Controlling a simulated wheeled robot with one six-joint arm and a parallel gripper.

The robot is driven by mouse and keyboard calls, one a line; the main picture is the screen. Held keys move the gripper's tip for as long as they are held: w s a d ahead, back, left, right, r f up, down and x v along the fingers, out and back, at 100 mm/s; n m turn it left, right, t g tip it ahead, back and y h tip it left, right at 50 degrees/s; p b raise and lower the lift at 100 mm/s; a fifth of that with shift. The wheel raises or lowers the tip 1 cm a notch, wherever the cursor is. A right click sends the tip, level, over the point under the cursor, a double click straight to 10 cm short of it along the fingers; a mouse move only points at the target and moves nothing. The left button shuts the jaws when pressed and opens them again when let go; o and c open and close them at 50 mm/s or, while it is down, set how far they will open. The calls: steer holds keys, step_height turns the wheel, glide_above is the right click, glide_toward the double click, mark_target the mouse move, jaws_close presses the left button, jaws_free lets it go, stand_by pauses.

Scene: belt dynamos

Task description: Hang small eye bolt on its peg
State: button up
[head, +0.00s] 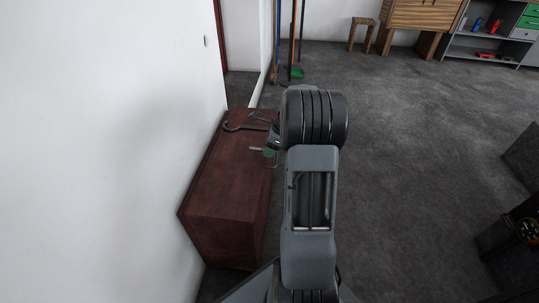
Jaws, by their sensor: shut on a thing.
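My gripper (270,140) is partly in view just left of my dark wrist joint, over the far end of a reddish-brown chest. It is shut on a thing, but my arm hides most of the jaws. A dark grey eye bolt (245,127), with a round ring at its left end and a straight shank, reaches toward the gripper. The picture is too small to show exactly where the jaws meet it. A small dark piece and a pale rod-like piece show beside it, too small to name. I cannot make out a peg.
The reddish-brown chest (222,200) stands against the white wall (100,150) on the left. Poles (293,40) lean by the far wall. A stool (361,33), a wooden cabinet (422,14) and a grey shelf (485,45) stand at the back.

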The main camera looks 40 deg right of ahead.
steer(key=shift+w+d+f+b, duration=0.15)
steer(key=shift+f+b, duration=0.5)
steer(key=shift+f, duration=0.95)
steer(key=shift+f, duration=0.2)
steer(key=o, duration=1)
steer(key=shift+c, duration=0.2)
steer(key=shift+f+b, duration=0.15)
steer(key=shift+b, duration=0.4)
